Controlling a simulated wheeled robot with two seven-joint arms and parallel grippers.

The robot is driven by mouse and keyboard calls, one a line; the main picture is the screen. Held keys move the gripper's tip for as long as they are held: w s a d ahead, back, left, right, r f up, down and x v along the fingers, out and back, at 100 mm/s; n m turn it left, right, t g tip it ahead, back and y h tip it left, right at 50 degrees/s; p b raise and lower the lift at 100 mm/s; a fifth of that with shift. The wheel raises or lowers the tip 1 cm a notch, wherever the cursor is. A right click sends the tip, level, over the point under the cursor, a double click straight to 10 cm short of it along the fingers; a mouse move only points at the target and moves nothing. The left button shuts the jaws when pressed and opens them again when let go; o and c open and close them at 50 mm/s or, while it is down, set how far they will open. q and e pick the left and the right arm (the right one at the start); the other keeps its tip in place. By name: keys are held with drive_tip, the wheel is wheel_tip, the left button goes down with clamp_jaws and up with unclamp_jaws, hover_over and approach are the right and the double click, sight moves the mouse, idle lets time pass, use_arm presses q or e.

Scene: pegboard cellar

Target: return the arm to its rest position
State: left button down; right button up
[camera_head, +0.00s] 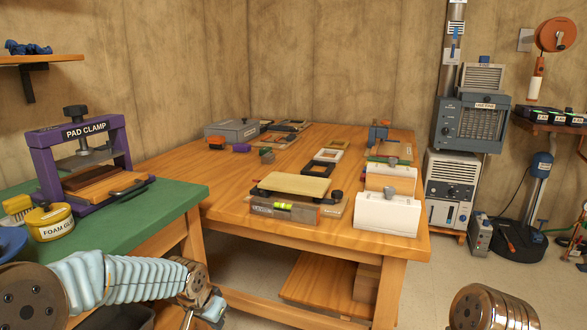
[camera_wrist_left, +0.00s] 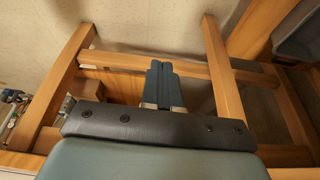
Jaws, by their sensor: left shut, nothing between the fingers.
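My left arm (camera_head: 125,278) comes in from the lower left in a pale blue ribbed sleeve and hangs low in front of the benches. Its wrist and gripper end (camera_head: 210,308) is at the bottom edge of the head view, partly cut off. In the left wrist view the left gripper (camera_wrist_left: 161,82) points down past the bench's wooden legs, its two dark fingers together with nothing between them. A round metal joint of my right arm (camera_head: 490,308) shows at the bottom right; the right gripper is out of frame.
The green bench (camera_head: 165,205) with a purple pad clamp (camera_head: 125,140) and a foam tub (camera_head: 50,222) stands left of the wooden workbench (camera_head: 235,212). A low wooden shelf (camera_head: 315,285) is under that bench. Grey floor (camera_head: 450,265) is open at right.

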use_arm(q)
drive_tip(key=s+d+f+n+g+h, duration=0.1)
drive_tip(key=s+d+f, duration=0.1)
drive_tip(key=s+f, duration=0.35)
drive_tip(key=s+d+f+n+g+h, duration=0.1)
drive_tip(key=s+d+f, duration=0.15)
drive_tip(key=f, duration=0.55)
drive_tip(key=s+d+f+n, duration=0.2)
drive_tip(key=s+f, duration=0.4)
drive_tip(key=s, duration=0.2)
drive_tip(key=s+d+f+n+g, duration=0.1)
drive_tip(key=s+f+n, duration=0.1)
drive_tip(key=s+f, duration=0.4)
drive_tip(key=s, duration=0.3)
drive_tip(key=shift+s+d+h, duration=0.2)
drive_tip(key=shift+d+h, duration=0.15)
drive_tip(key=shift+h, duration=0.05)
drive_tip(key=shift+f, duration=0.1)
